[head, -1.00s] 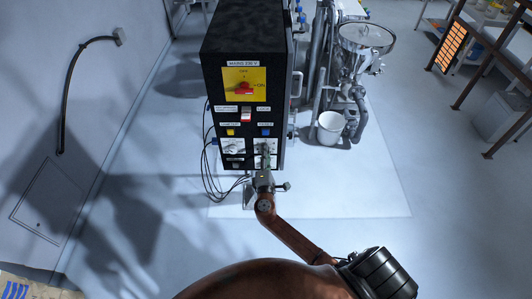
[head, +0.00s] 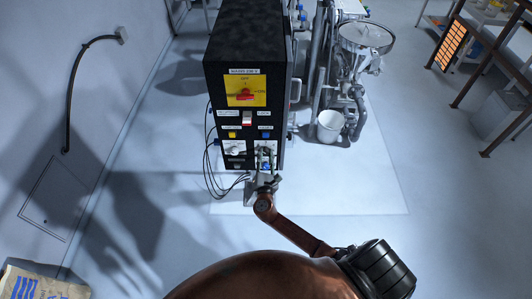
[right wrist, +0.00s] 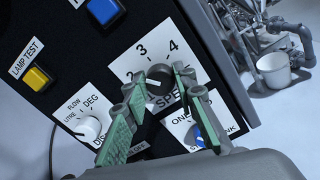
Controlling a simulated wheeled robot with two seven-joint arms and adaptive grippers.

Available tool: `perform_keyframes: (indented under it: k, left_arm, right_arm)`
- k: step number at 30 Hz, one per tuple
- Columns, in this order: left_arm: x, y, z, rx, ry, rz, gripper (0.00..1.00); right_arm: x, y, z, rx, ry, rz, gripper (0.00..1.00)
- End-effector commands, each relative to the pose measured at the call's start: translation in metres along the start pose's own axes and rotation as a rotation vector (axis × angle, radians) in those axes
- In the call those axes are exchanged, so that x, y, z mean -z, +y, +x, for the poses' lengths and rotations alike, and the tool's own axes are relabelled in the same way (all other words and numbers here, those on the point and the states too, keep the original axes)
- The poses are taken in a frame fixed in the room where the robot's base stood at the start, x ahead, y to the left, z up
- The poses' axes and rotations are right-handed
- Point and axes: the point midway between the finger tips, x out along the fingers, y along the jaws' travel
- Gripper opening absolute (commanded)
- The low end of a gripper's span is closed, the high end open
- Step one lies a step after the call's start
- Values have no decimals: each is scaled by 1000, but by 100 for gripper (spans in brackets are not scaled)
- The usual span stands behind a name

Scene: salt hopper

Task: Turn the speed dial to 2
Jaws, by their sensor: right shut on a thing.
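My right gripper (right wrist: 155,88), with green finger pads, is shut on the dial, one finger on each side. In the head view the right gripper (head: 265,158) is at the lower right of the cabinet front and largely hides the dial. My left gripper is not in view.
A white dial (right wrist: 90,127) sits left of the speed plate. A blue knob (right wrist: 200,139) is just below it, close to my right finger. Yellow (right wrist: 38,77) and blue (right wrist: 103,10) buttons are above. A red switch (head: 245,94) and cables (head: 213,178) are nearby.

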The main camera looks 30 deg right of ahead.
Motion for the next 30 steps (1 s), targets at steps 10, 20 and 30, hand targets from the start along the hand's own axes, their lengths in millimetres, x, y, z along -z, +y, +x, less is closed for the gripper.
perform_keyframes:
  k: [10, 20, 30]
  left_arm:
    - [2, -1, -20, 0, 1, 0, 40]
    - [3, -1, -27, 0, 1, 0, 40]
    - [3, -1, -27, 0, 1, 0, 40]
  right_arm:
    - [0, 0, 0, 1, 3, -252, 1]
    - [1, 0, 0, 1, 3, -362, 1]
    - [2, 0, 0, 1, 3, -377, 1]
